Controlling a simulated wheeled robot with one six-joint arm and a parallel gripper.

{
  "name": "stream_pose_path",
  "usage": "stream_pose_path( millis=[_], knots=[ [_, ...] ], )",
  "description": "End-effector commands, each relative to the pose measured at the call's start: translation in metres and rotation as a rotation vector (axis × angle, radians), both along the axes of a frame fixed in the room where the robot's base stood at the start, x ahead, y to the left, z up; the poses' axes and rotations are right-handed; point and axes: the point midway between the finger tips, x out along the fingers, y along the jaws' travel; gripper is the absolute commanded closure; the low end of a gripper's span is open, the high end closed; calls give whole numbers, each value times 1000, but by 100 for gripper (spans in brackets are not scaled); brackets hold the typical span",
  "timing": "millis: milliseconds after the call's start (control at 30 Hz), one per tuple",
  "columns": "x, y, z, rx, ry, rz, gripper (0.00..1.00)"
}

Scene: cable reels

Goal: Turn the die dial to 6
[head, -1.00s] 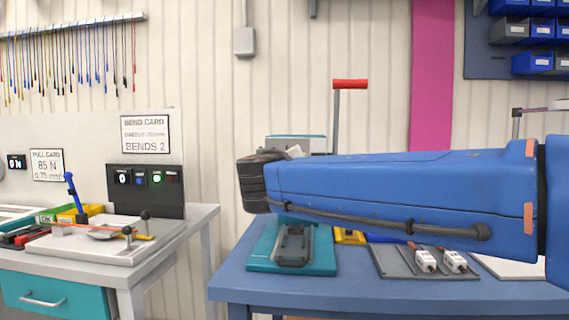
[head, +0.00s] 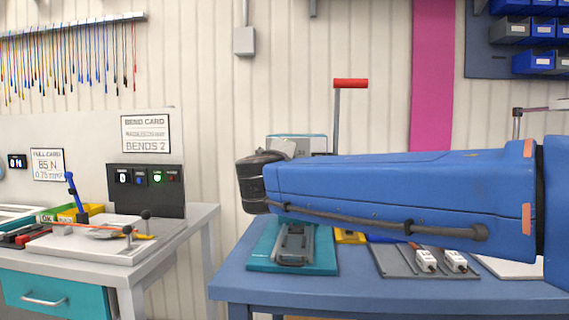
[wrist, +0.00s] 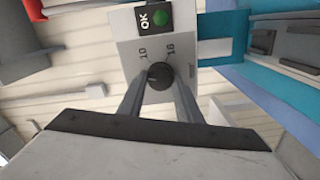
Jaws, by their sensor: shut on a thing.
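The die dial (wrist: 160,76) is a small round dark knob on a pale panel (wrist: 127,27) in the wrist view. Which mark the knob points to is not clear; any mark under the fingers is hidden. In the head view my blue arm reaches left, and its dark wrist hides the dial and fingers.
A teal crimp fixture (head: 262,258) sits on the blue bench (head: 350,291). A lever with a red handle (head: 350,83) rises behind my arm. White connectors lie on a grey tray (head: 395,265). A grey bench (head: 80,262) with a bending jig stands left, across a gap.

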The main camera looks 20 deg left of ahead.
Motion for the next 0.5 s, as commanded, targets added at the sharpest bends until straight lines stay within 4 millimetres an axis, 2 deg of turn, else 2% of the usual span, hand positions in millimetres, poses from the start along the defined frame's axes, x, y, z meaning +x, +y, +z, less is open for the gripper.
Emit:
stream_pose_path(
  millis=[200,500],
  knots=[
    [0,1,-1,-148,-35,1,91],
    [0,1,-2,-265,-62,2,91]
  ],
)
